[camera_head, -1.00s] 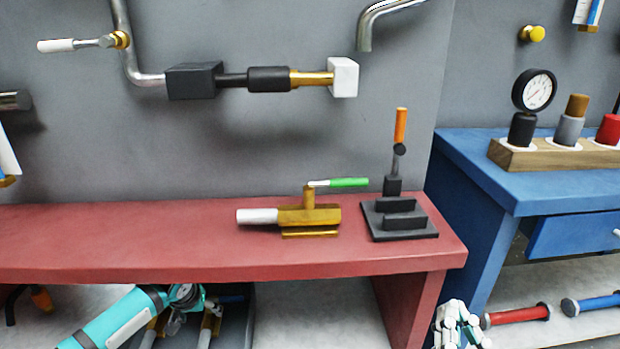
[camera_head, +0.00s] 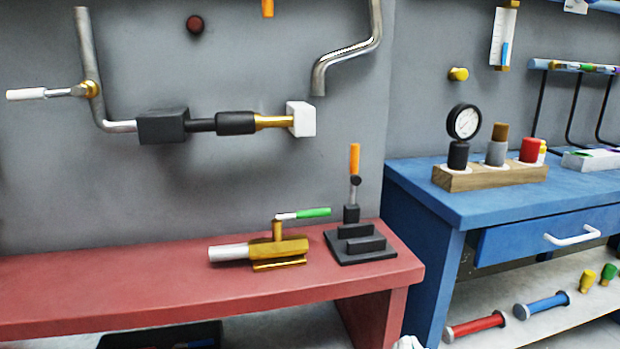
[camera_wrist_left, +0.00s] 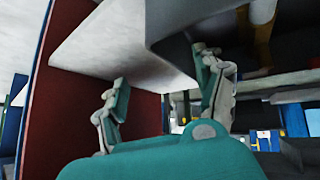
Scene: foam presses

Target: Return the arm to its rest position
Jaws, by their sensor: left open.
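My left gripper (camera_wrist_left: 163,98) shows in the left wrist view with its two teal-and-grey fingers well apart and nothing between them. My left arm is out of the head view. On the bench lie a brass valve (camera_head: 280,250) with a green-tipped lever and a white end, and a black press (camera_head: 360,243) with an upright orange handle.
A dark bin (camera_head: 165,337) is partly visible under the red bench. A blue table (camera_head: 470,207) at right carries a wooden block (camera_head: 490,176) with a gauge. Red (camera_head: 475,326) and blue (camera_head: 541,305) cylinders lie below it. Pipes and fittings line the grey wall.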

